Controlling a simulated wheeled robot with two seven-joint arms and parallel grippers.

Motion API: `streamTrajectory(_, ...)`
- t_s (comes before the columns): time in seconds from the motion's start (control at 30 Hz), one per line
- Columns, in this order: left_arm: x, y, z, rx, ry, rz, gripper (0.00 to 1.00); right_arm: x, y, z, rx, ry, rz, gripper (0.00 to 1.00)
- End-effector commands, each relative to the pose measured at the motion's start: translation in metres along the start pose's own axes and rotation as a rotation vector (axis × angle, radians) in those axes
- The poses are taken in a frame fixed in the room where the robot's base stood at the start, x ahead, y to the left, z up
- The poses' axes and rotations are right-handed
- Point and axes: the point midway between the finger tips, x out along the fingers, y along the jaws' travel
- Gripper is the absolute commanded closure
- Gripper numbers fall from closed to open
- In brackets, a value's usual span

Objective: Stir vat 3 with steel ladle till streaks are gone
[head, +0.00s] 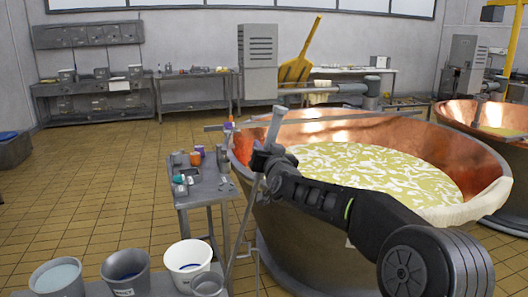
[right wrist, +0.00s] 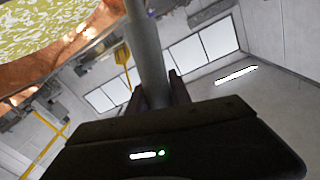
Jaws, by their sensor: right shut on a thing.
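A large copper vat (head: 470,160) fills the right middle of the head view. Its yellow-green liquid (head: 385,172) has many pale streaks. No readable number shows on it. My right gripper (head: 268,158) is at the vat's left rim, shut on a grey metal handle (head: 277,122), likely the steel ladle's. The handle stands nearly upright; in the right wrist view the grey shaft (right wrist: 145,50) runs between the fingers. A thin rod continues down outside the vat toward a small metal bowl (head: 208,284); I cannot tell whether they are joined. My left gripper is not in view.
A small grey table (head: 205,190) with cups stands left of the vat. Several buckets, one white (head: 188,262), stand at the front left. A second copper vat (head: 490,118) is at the right. The tiled floor (head: 90,190) at left is clear.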

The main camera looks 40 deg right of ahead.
Motion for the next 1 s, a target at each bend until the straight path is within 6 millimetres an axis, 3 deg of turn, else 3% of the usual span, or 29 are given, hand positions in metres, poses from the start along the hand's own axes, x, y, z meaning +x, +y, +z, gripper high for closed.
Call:
streamTrajectory(0.47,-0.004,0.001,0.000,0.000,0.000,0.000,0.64,0.000,-0.001,-0.005,0.000,0.003,0.000,1.00)
streamTrajectory(1.0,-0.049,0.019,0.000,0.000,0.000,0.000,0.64,0.000,-0.017,-0.060,0.001,0.003,0.001,1.00)
